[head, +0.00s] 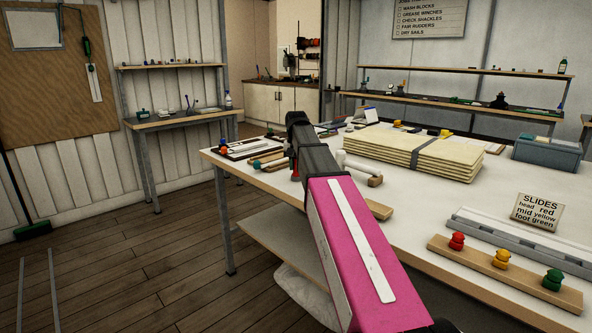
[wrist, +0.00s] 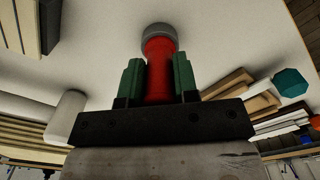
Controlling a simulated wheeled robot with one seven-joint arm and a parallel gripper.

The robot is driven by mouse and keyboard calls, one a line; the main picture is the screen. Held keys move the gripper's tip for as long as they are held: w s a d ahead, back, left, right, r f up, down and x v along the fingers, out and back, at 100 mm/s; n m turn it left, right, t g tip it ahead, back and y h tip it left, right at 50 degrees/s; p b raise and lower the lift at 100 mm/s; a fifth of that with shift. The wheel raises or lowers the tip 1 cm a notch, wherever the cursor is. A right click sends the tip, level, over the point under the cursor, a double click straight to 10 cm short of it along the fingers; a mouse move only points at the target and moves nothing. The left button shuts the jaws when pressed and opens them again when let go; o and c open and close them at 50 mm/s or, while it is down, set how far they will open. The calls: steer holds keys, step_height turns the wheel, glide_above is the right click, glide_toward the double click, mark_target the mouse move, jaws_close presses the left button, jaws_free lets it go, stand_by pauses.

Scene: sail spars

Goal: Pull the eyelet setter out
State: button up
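A red piece with a grey round end (wrist: 158,62), seemingly the eyelet setter, sits between the two green fingers of my gripper (wrist: 159,82) in the wrist view. The fingers lie against its red part on both sides with no clear gap, so my gripper looks shut on it. The grey end lies beyond the fingertips, against the pale tabletop; I cannot tell whether it touches. In the head view my arm hides most of the gripper, and only a bit of red (head: 293,166) shows at the arm's far end, over the workbench (head: 225,157).
A stack of folded cream sailcloth (head: 412,155) lies right of my gripper, with a white roll (head: 358,166) close by. A board with coloured slides (head: 500,277), a sign (head: 536,212) and a blue-grey bin (head: 546,154) stand farther right. Small wooden pieces (head: 268,161) lie to the left.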

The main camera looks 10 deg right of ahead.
steer(key=shift+r, duration=0.35)
jaws_close()
steer(key=shift+r, duration=2.55)
